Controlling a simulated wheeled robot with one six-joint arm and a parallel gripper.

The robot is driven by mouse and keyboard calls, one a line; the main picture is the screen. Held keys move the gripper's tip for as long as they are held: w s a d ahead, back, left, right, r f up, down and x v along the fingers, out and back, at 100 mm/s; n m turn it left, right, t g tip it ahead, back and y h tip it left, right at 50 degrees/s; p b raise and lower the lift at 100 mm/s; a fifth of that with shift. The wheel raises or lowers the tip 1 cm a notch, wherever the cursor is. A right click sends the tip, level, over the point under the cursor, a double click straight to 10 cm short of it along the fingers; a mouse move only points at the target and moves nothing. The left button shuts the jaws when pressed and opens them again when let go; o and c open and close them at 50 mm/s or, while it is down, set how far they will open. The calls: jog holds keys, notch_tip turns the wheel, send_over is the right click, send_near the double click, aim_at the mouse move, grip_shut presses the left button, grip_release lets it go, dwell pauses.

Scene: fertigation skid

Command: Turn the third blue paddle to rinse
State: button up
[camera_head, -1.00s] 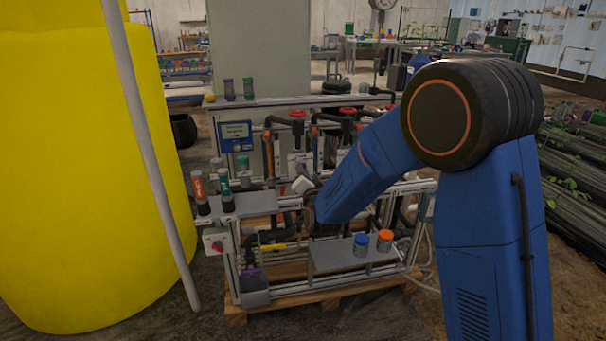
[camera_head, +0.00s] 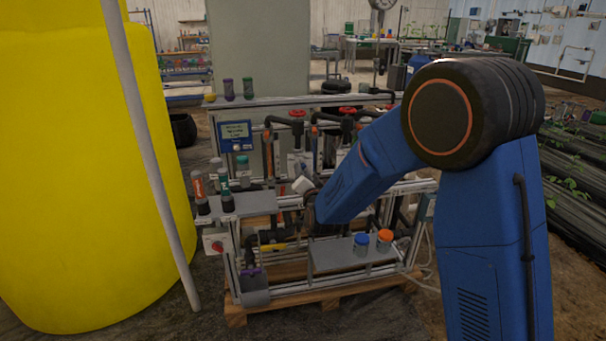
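The fertigation skid (camera_head: 335,283) stands on a wooden pallet in the middle of the view. My blue arm reaches from the right across its front, and its dark far end, where my gripper (camera_head: 309,214) is, sits among the pipes at the skid's middle. The fingers cannot be made out against the dark pipework. I cannot pick out the row of blue paddles or the third one; my arm covers part of the skid. A yellow handle (camera_head: 274,246) shows on a pipe just left of my arm's end.
A large yellow tank (camera_head: 85,170) and a grey pole (camera_head: 150,160) stand close on the left. A blue-framed display (camera_head: 236,130) and red handwheels (camera_head: 347,112) are at the skid's back. Blue-capped (camera_head: 361,245) and orange-capped (camera_head: 384,241) jars stand on the front shelf.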

jog(key=v, duration=1.7)
jog(key=shift+d+r, duration=0.1)
jog(key=s+d+r+n+g+h, duration=0.1)
jog(key=s+d+n+g, duration=0.2)
jog(key=d, duration=0.5)
jog(key=s+d+r+n+g+h, duration=0.1)
jog(key=s+d+r+g, duration=0.15)
jog(key=s+d, duration=0.45)
jog(key=s+d+n+g+h, duration=0.1)
jog(key=s+d+g, duration=0.2)
jog(key=s+d, duration=0.4)
jog(key=s+d+f+n+g+h, duration=0.1)
jog(key=s+d+g, duration=0.3)
jog(key=s, duration=1.3)
jog(key=d+h, duration=0.1)
jog(key=d, duration=0.3)
jog(key=shift+d, duration=0.2)
jog(key=shift+f, duration=0.1)
